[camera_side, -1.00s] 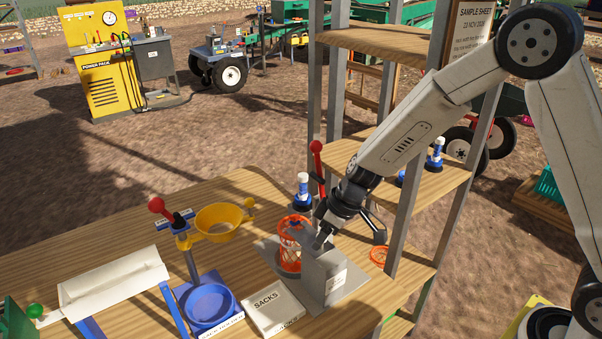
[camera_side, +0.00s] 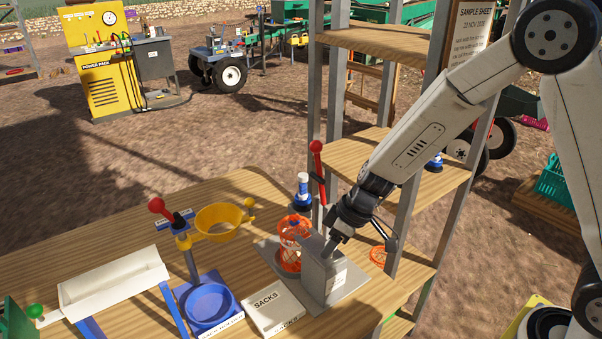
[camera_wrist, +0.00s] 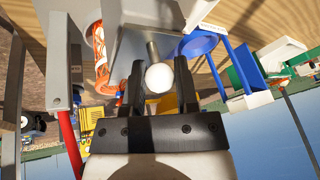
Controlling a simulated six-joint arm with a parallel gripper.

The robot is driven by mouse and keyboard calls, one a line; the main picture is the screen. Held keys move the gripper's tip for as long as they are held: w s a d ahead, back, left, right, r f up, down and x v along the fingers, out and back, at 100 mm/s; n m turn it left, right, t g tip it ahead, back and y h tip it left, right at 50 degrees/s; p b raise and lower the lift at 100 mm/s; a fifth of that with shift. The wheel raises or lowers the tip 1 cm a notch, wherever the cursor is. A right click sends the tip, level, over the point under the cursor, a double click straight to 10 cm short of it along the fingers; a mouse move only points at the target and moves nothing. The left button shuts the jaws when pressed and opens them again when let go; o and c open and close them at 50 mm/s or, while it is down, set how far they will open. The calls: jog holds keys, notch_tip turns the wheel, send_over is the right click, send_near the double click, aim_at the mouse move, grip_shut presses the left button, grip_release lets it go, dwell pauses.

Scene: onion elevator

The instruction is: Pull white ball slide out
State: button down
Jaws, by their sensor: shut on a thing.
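The white ball (camera_wrist: 159,77) sits between the two fingers of my gripper (camera_wrist: 160,85) in the wrist view. A short grey rod (camera_wrist: 152,50) runs from the ball toward the grey box-like housing (camera_wrist: 140,20). My gripper is shut on the ball. In the side view my gripper (camera_side: 333,244) is at the top right of the grey housing (camera_side: 325,277) on the table. The ball is hidden there by the gripper and housing.
An orange net (camera_side: 290,262) stands just left of the housing. A sacks box (camera_side: 272,308), a blue dish (camera_side: 209,303) and a yellow funnel (camera_side: 218,222) are further left. A shelf post (camera_side: 408,225) and a red-knobbed lever (camera_side: 317,165) stand close to my wrist.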

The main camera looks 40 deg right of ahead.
jog(key=shift+s, duration=1.1)
jog(key=shift+c, duration=1.4)
grip_release()
jog(key=shift+r, duration=0.1)
jog(key=shift+r, duration=2.9)
jog(key=shift+s+d, duration=0.1)
jog(key=shift+d, duration=0.05)
jog(key=s+d+m+h, duration=0.4)
jog(key=s+d+m, duration=0.2)
jog(key=s+d, duration=0.3)
jog(key=shift+s+d+f, duration=0.35)
jog(key=shift+s+f, duration=0.1)
jog(key=shift+s, duration=0.25)
